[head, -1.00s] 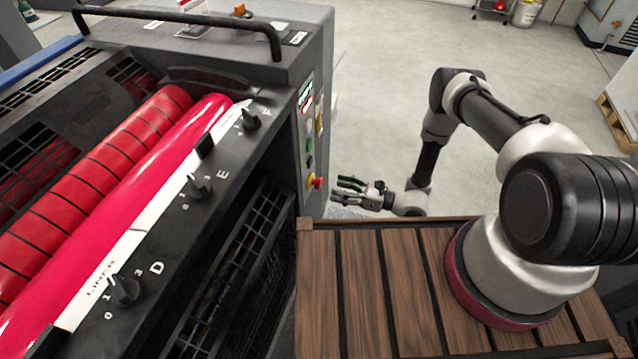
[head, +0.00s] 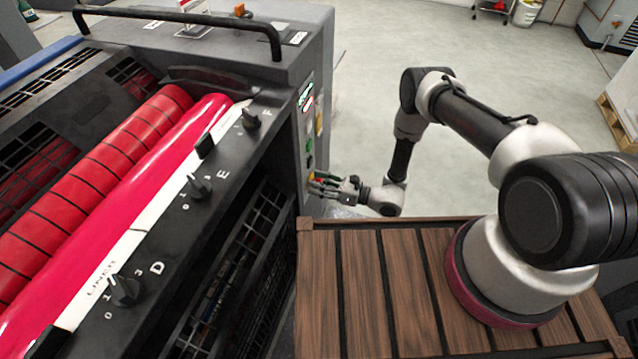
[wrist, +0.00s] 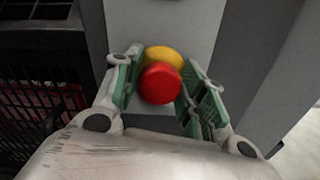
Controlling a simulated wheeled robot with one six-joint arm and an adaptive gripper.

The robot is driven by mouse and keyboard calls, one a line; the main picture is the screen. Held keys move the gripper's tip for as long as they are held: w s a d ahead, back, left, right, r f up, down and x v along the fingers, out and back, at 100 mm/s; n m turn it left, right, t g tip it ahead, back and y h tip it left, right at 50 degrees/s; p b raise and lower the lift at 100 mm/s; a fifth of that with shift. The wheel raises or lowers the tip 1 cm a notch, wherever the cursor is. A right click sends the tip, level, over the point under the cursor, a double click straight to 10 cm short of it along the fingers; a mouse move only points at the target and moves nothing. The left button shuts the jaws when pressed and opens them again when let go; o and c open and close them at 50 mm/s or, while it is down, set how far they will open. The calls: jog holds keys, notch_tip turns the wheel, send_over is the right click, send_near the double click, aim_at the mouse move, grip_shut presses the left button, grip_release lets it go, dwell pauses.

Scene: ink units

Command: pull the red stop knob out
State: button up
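The red stop knob (wrist: 160,84) is a round mushroom head in front of a yellow collar (wrist: 164,57) on the grey side panel of the press. In the wrist view it sits between the two green-padded fingers of my gripper (wrist: 163,88), which are open on either side of it. A gap shows at the right finger; the left finger is very near the knob, and touch cannot be told. In the head view my gripper (head: 325,184) is at the panel and largely hides the knob.
The press end panel (head: 312,130) carries a green button (head: 309,145) and other controls above the knob. Black dials (head: 200,187) line the press's front rail. A slatted wooden deck (head: 390,280) lies below my arm. The floor to the right is open.

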grip_shut()
jog(key=shift+v, duration=0.95)
jog(key=o, duration=0.6)
grip_release()
jog(key=v, duration=1.2)
jog(key=shift+f, duration=0.1)
